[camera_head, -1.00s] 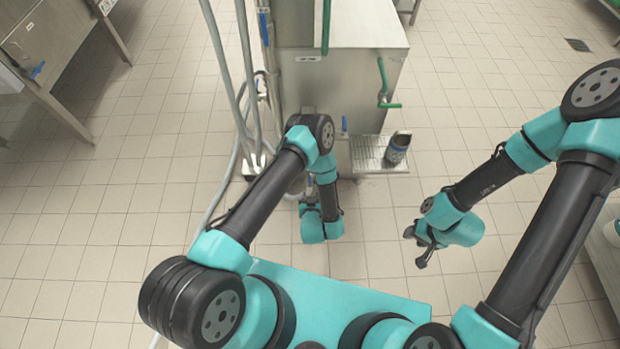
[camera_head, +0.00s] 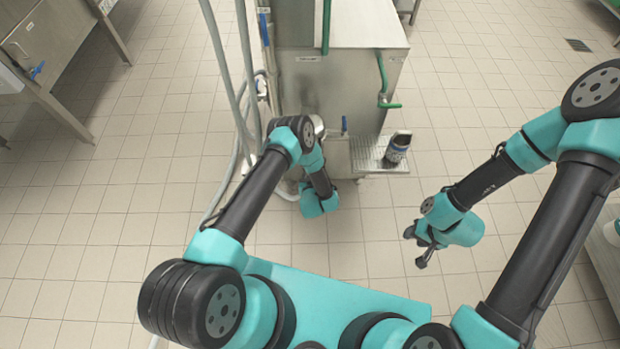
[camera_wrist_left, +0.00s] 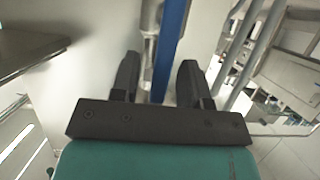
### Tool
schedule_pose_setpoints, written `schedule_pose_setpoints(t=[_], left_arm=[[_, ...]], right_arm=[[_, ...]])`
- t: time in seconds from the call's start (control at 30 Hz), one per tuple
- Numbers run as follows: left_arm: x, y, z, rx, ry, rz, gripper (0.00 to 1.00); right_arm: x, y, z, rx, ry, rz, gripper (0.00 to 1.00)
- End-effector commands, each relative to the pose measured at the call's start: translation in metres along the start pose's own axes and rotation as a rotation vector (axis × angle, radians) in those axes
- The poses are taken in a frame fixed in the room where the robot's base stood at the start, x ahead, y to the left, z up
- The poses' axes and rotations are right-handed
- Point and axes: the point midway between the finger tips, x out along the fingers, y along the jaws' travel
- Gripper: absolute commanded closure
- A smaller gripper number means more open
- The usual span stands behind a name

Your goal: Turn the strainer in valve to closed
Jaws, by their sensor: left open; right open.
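In the left wrist view, a blue lever handle (camera_wrist_left: 168,50) runs beside a grey metal pipe or valve body (camera_wrist_left: 149,22). My left gripper (camera_wrist_left: 157,66) is open, with one finger on each side of the blue handle; I cannot tell whether either finger touches it. In the head view the left gripper's fingers are hidden behind my own arm. Blue valve handles show on the steel machine (camera_head: 335,85): one at its upper left (camera_head: 265,30) and one low on its front (camera_head: 344,125). I cannot tell which is the strainer in valve. My right gripper (camera_head: 414,248) is open and empty over the floor.
A dark container (camera_head: 397,148) stands on the slatted drip tray (camera_head: 370,165) at the machine's front right. Grey pipes (camera_head: 222,75) run along the machine's left side. A steel table (camera_head: 60,50) stands at far left. The tiled floor around is clear.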

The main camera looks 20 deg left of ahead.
Motion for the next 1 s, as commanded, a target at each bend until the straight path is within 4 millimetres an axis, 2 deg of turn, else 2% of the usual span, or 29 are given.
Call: schedule_pose_setpoints(t=[0.13, 0.57, 1.0], left_arm=[[-0.0003, -0.0001, 0.0002, 0.000, 0.000, 0.000, 0.58], [-0.0005, -0.0001, 0.0003, 0.000, -0.001, 0.000, 1.00], [-0.0006, -0.0015, 0.0004, -0.004, -0.001, -0.001, 1.00]], right_arm=[[0.0000, 0.0000, 0.0000, 0.000, 0.000, 0.000, 0.57], [0.0000, 0.0000, 0.0000, 0.000, 0.000, 0.000, 0.57], [0.0000, 0.0000, 0.0000, 0.000, 0.000, 0.000, 0.57]])
